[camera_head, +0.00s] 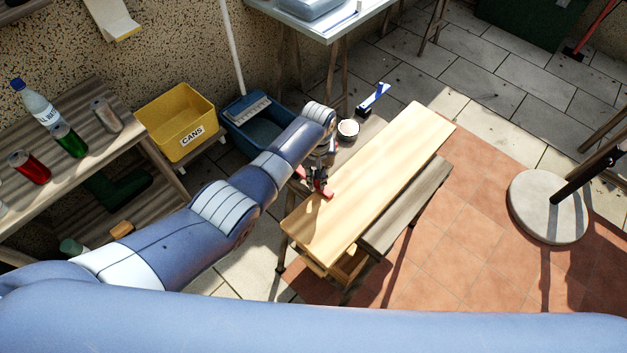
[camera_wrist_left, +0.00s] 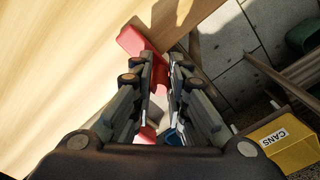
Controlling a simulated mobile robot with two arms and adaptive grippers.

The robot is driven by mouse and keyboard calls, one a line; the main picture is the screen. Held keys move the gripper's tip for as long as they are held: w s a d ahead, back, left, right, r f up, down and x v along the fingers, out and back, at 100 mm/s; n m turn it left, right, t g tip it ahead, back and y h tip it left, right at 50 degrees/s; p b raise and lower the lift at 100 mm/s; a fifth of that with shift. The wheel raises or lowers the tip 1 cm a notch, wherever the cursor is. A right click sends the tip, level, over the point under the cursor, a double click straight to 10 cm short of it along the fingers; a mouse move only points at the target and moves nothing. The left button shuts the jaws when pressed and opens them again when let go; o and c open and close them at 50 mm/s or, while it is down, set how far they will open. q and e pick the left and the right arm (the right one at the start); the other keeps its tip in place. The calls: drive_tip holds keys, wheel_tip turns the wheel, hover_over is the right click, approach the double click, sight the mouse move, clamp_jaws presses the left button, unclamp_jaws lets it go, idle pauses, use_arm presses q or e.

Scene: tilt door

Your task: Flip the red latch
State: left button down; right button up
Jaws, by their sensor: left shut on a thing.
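The red latch (camera_wrist_left: 143,42) shows at the edge of a light wooden door panel (camera_wrist_left: 60,60) in the left wrist view. The panel (camera_head: 375,180) lies tilted on a wooden bench in the head view. My left gripper (camera_wrist_left: 168,62) is shut on the red latch, with a red part of it between the fingers. In the head view, my left gripper (camera_head: 320,182) reaches the panel's left edge, where a bit of red shows; the fingers hide much of the latch. My right gripper is not in view.
A grey bench (camera_head: 405,212) stands under the panel. A yellow CANS bin (camera_head: 178,118) and a blue bin (camera_head: 250,135) stand at left. A shelf holds a bottle (camera_head: 38,100) and several cans. A round stone base (camera_head: 545,208) stands right.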

use_arm(q)
drive_tip(key=shift+w+d+n, duration=0.15)
drive_tip(key=shift+d+n, duration=0.05)
drive_tip(key=shift+n, duration=0.1)
drive_tip(key=shift+r, duration=0.1)
drive_tip(key=c, duration=1.6)
unclamp_jaws()
drive_tip(key=shift+o, duration=0.2)
wheel_tip(320, 180, up, 12)
